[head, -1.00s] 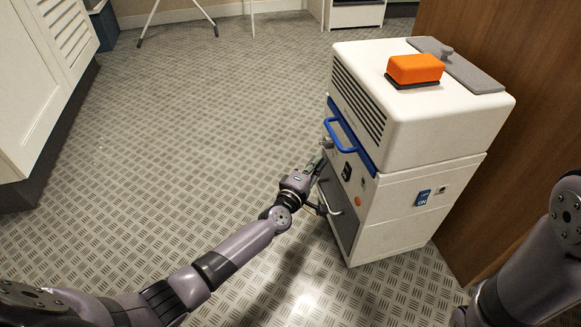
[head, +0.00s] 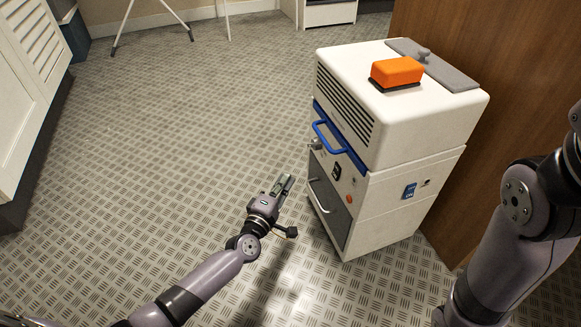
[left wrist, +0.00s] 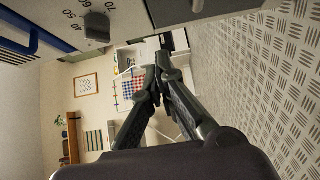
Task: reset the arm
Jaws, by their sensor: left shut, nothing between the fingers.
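My left gripper (head: 284,184) is shut and empty in the head view. It hangs above the floor, just left of the white machine (head: 420,130) and apart from it. In the left wrist view its fingers (left wrist: 158,75) meet at the tips with nothing between them. My left arm reaches in from the lower left. My right arm comes in at the right edge of the head view, and its gripper is out of the picture.
The machine has a blue handle (head: 330,140), a dial (left wrist: 97,26) and an orange block (head: 397,71) on top. A wooden panel (head: 480,50) stands behind it. A white louvred cabinet (head: 25,80) is at the left. The patterned floor (head: 190,120) between is clear.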

